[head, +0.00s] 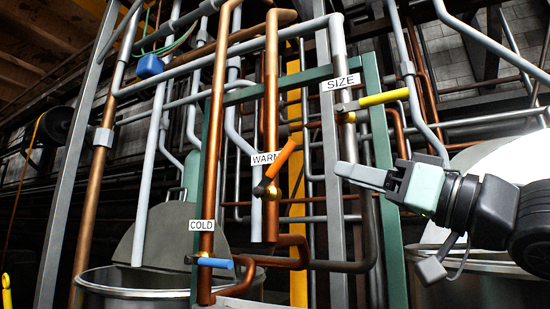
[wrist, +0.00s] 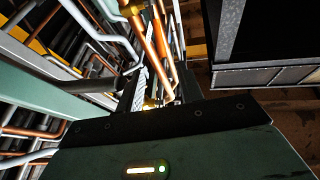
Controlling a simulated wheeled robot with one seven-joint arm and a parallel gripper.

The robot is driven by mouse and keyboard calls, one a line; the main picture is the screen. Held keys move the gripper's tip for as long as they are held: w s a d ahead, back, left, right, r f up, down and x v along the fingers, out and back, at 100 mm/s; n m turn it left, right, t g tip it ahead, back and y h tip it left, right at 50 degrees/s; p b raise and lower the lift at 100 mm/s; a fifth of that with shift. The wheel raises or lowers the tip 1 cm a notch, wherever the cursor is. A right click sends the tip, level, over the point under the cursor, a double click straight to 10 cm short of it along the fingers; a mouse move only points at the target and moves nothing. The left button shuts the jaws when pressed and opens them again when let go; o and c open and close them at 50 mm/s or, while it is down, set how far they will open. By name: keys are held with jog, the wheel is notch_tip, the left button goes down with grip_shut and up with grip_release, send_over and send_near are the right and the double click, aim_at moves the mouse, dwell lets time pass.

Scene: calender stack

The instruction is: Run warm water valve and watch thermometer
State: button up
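The warm water valve has an orange handle (head: 281,164), tilted up to the right, on a copper pipe beside a partly covered "WARM" label (head: 264,158). My gripper (head: 340,169) points left, to the right of this handle in the picture and apart from it. Its grey fingers overlap in the head view, so their gap is unclear. The wrist view shows the dark gripper body, a ridged grey finger (wrist: 139,88) and copper pipes (wrist: 160,35) beyond. No thermometer can be made out in either view.
A blue-handled valve (head: 216,263) sits low by the "COLD" label (head: 201,225). A yellow-handled valve (head: 384,98) sits by the "SIZE" label (head: 341,82). A green frame post (head: 380,150) stands behind my gripper. A metal vat (head: 150,291) is at lower left. Pipes crowd the space.

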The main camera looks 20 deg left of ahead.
aim_at(286, 158)
jog(key=p+x, duration=0.8)
jog(key=x, duration=0.7)
jog(key=shift+w+a+r, duration=0.15)
jog(key=shift+w+a, duration=0.05)
jog(key=shift+a, duration=0.05)
jog(key=shift+w+a+r, duration=0.15)
jog(key=shift+w+a, duration=0.1)
jog(key=shift+a, duration=0.45)
grip_shut()
